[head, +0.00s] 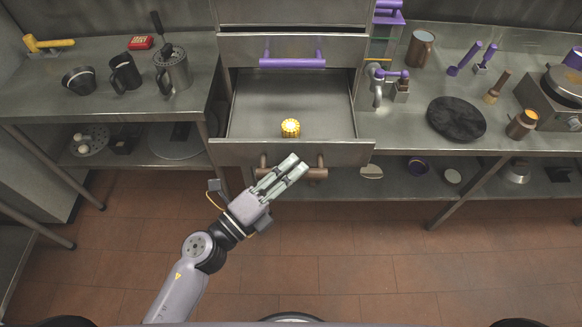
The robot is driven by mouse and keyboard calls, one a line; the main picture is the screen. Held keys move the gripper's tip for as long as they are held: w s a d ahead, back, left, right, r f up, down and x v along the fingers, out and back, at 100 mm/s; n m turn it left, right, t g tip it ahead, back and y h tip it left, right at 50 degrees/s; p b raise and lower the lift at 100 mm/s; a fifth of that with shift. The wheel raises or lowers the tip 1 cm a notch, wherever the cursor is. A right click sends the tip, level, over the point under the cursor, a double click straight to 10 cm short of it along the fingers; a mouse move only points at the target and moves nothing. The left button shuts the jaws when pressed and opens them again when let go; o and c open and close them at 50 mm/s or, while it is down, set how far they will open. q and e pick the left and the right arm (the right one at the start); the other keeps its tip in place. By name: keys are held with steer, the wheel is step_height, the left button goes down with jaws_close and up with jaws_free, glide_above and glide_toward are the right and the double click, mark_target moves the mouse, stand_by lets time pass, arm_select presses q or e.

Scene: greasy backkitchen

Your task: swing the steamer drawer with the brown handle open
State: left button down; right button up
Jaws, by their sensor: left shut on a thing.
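The steamer drawer with the brown handle (222,154) is pulled out from the steel cabinet, its inside in plain view. A small yellow ribbed thing (290,128) lies in the drawer. The brown handle (318,173) runs along the drawer's front face. My left gripper (293,167) reaches up from below and is shut on the brown handle, covering its middle. My right gripper is not in view.
A drawer with a purple handle (292,62) sits shut above. A steel table (40,92) with mugs stands at left. A counter (410,140) with a black round pad (456,118) and a burner (562,90) stands at right. The tiled floor in front is clear.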

arm_select(q)
steer(key=shift+f, duration=0.1)
steer(key=c, duration=1.4)
jaws_free()
steer(key=shift+c, duration=0.2)
steer(key=v, duration=1.2)
